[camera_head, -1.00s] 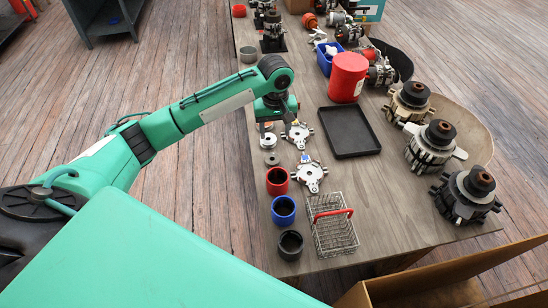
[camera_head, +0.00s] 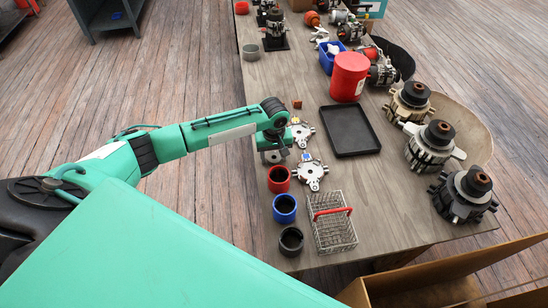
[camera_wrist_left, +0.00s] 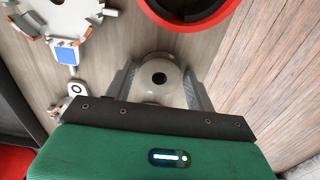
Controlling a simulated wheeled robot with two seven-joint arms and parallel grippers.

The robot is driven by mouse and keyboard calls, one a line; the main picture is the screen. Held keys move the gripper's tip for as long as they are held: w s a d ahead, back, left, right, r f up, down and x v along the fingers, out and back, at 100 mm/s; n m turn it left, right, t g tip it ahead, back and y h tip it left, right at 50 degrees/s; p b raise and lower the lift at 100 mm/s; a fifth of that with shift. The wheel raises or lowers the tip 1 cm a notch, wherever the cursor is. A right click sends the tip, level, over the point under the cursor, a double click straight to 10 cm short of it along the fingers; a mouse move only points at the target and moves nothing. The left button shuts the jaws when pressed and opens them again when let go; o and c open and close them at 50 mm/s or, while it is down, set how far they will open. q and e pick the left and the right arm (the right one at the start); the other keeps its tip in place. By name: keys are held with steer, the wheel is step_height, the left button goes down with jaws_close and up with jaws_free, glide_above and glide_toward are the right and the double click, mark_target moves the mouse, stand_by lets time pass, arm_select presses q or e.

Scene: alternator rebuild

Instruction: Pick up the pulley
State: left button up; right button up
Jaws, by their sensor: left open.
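The pulley is a round, silvery metal piece with a dark centre hole, and the wrist view shows it (camera_wrist_left: 159,77) between my two fingers. In the head view a grey round part (camera_head: 272,157), likely the pulley, shows partly under my left gripper (camera_head: 273,151), which hides the rest. My left gripper, seen again in the wrist view (camera_wrist_left: 158,88), is open, with one finger on each side of the pulley. I cannot tell whether either finger touches it. My right gripper is not in view.
A red cup (camera_head: 278,181), a blue cup (camera_head: 284,209) and a black cup (camera_head: 291,242) stand in a row near the pulley. Silver brackets (camera_head: 311,171) lie to the right. A wire basket (camera_head: 333,230) and a black tray (camera_head: 349,131) stand farther off.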

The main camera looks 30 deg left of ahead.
arm_select(q)
steer(key=c, duration=0.8)
steer(key=shift+c, duration=0.2)
